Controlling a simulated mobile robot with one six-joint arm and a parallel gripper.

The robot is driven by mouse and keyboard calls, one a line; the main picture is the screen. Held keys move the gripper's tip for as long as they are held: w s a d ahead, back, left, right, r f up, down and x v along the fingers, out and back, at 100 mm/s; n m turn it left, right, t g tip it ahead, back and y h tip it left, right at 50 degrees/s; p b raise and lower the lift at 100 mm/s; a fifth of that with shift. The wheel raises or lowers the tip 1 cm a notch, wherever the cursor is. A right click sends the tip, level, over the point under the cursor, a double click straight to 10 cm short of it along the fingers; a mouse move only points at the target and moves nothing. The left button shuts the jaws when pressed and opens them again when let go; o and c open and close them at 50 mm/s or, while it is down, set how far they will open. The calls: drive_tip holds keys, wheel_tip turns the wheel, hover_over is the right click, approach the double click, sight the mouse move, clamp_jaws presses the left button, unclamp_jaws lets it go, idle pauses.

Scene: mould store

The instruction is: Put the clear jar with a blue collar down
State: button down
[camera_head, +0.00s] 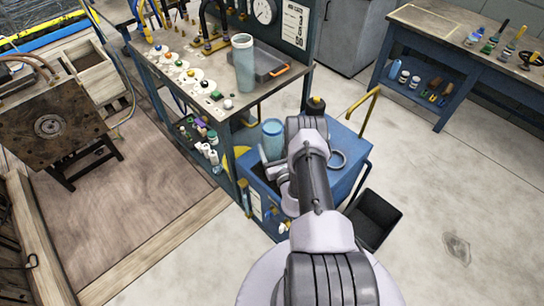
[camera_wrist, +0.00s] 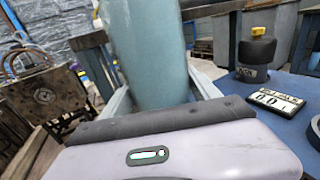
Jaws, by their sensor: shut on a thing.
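The clear jar (camera_head: 272,142), bluish and see-through with a bluer rim, stands upright at the left side of the blue cart top (camera_head: 345,148). In the wrist view the jar (camera_wrist: 150,50) fills the middle, its top out of frame. My gripper (camera_wrist: 160,95) is shut on the jar, one finger on each side. In the head view my arm hides most of the gripper and part of the cart. The jar's base is hidden, so I cannot tell whether it touches the cart top.
On the cart are a dark bottle with a yellow cap (camera_wrist: 256,55), a number plate (camera_wrist: 275,100) and a grey ring (camera_head: 337,159). A workbench (camera_head: 170,62) with a tall clear cylinder (camera_head: 244,65) stands behind left. A black bin (camera_head: 375,215) is right of the cart.

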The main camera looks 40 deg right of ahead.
sight(272, 153)
drive_tip(key=f, duration=0.1)
drive_tip(key=f+b, duration=0.2)
drive_tip(key=shift+w+d+f, duration=0.1)
drive_tip(key=shift+w+f, duration=0.15)
drive_tip(key=shift+f, duration=0.1)
drive_tip(key=shift+r, duration=0.1)
drive_tip(key=c, duration=0.6)
unclamp_jaws()
drive_tip(key=shift+f+b, duration=0.25)
drive_tip(key=shift+b, duration=0.1)
drive_tip(key=o, duration=0.4)
drive_tip(key=shift+r, duration=0.1)
